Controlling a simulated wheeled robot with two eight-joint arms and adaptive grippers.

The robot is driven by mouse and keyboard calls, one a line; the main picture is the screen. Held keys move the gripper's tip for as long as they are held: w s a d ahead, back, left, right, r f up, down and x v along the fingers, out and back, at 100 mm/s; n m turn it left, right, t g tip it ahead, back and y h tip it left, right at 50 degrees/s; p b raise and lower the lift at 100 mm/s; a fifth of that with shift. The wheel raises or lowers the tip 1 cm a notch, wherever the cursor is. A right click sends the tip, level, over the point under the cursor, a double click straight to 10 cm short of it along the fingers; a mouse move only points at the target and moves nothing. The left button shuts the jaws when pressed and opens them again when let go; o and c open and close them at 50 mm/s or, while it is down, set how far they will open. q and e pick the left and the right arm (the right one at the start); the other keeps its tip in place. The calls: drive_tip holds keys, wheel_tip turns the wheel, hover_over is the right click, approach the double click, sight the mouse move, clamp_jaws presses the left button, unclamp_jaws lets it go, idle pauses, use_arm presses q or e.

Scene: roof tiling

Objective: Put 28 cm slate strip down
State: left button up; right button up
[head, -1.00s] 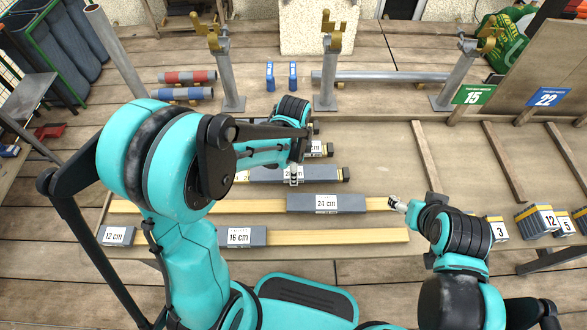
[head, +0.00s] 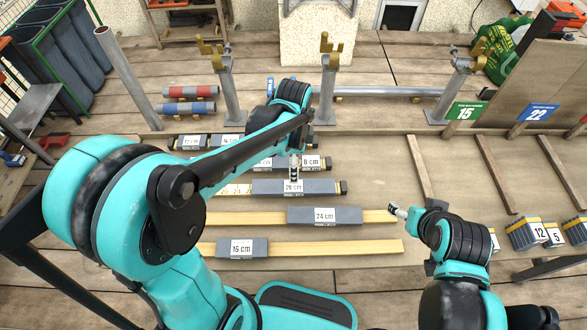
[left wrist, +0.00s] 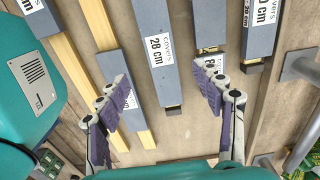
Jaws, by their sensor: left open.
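The 28 cm slate strip (head: 318,187) is dark grey with a white label and lies on a batten in the middle rows of the roof board. My left gripper (head: 294,178) is above it, pointing down. In the left wrist view the strip (left wrist: 158,75) shows its "28 cm" label between the spread fingers (left wrist: 165,92), which are open with a gap on each side. Whether the gripper is clear above the strip or beside its edges is hard to tell. My right gripper (head: 394,208) is beside the right end of the 24 cm strip's batten; its fingers are too small to read.
The 24 cm strip (head: 350,215) and 16 cm strip (head: 260,249) lie on nearer battens. Further strips (head: 190,142) lie behind. Labelled stacks (head: 527,234) stand at right. Metal posts (head: 330,95) stand behind the board. Bare board lies right of the strips.

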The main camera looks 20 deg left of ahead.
use_arm(q)
drive_tip(key=s+a+r+n+t, duration=0.2)
drive_tip(key=s+r+n+t, duration=0.1)
drive_tip(key=s+n, duration=0.2)
drive_tip(key=s+a+r+n+t, duration=0.2)
drive_tip(key=s+r+n+t, duration=0.2)
drive_tip(key=n, duration=0.5)
drive_tip(key=shift+s+a+r+n, duration=0.2)
drive_tip(key=shift+s+a+n, duration=0.2)
drive_tip(key=shift+s, duration=0.25)
